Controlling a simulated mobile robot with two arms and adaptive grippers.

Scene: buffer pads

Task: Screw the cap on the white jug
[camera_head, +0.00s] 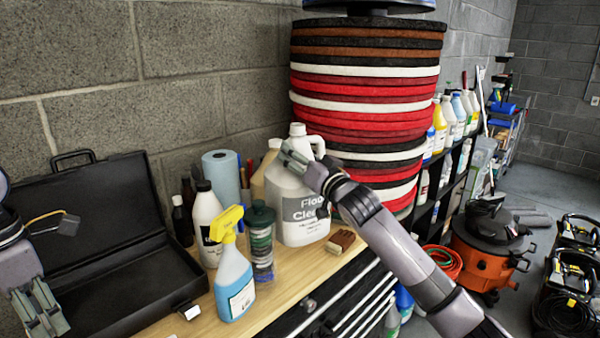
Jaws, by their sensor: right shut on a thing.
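The white jug (301,222), with a grey floor cleaner label, stands upright on the wooden bench top. Its white cap (298,129) sits at the top of its neck. My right gripper (289,157) reaches in from the right and is shut on the jug near the neck, just below the cap. Its fingers hide part of the jug's shoulder, so the exact contact is hard to see. My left gripper (42,312) is at the lower left, in front of the black case and away from the jug. I cannot tell whether its fingers are apart.
An open black case (165,275) fills the bench's left. A blue spray bottle (234,285), a dark green canister (261,240), a white bottle (207,222) and a blue paper roll (222,175) crowd the jug's left. A brush (341,242) lies right. Stacked pads (365,75) rise behind.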

